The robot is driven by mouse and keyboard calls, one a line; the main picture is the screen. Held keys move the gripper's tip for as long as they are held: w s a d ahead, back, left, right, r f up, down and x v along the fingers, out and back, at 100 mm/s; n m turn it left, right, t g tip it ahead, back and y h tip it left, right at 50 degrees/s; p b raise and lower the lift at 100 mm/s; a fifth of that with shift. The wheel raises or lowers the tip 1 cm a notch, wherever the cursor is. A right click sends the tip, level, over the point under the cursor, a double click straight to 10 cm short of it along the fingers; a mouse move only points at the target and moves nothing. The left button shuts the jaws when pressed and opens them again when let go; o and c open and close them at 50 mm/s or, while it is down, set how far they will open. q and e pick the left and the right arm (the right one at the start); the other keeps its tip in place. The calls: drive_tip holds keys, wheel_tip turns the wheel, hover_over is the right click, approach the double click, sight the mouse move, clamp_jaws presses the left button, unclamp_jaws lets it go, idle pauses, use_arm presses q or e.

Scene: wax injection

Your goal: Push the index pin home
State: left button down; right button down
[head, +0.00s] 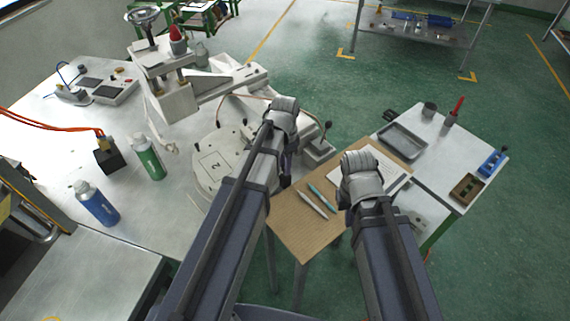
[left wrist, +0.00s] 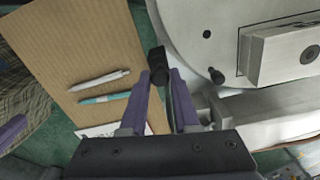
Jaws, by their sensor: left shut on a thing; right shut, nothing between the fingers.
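The round pale plate marked 2 (head: 212,165) lies on the machine's base, with small dark knobs around its rim. My left gripper (head: 287,178) is over the plate's right edge. In the left wrist view its purple fingers (left wrist: 165,82) are shut on the index pin, whose black head (left wrist: 157,60) shows at the fingertips beside the plate's edge (left wrist: 185,45). How deep the pin sits is hidden. My right gripper (head: 360,178) is above the brown board, and its fingers are hidden behind its wrist. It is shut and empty.
A brown board (head: 290,225) with two pens and a paper sheet is under my arms. A lever with a black ball (head: 327,127) stands right of the plate. A grey tray (head: 402,146) lies on the right table. Green (head: 148,158) and blue (head: 97,204) bottles stand at left.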

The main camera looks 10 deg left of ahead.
use_arm(q)
drive_tip(key=c, duration=0.7)
unclamp_jaws()
drive_tip(key=shift+o, duration=0.2)
drive_tip(key=shift+r, duration=0.15)
wheel_tip(320, 180, up, 8)
drive_tip(key=p, duration=0.8)
drive_tip(key=shift+f, duration=0.3)
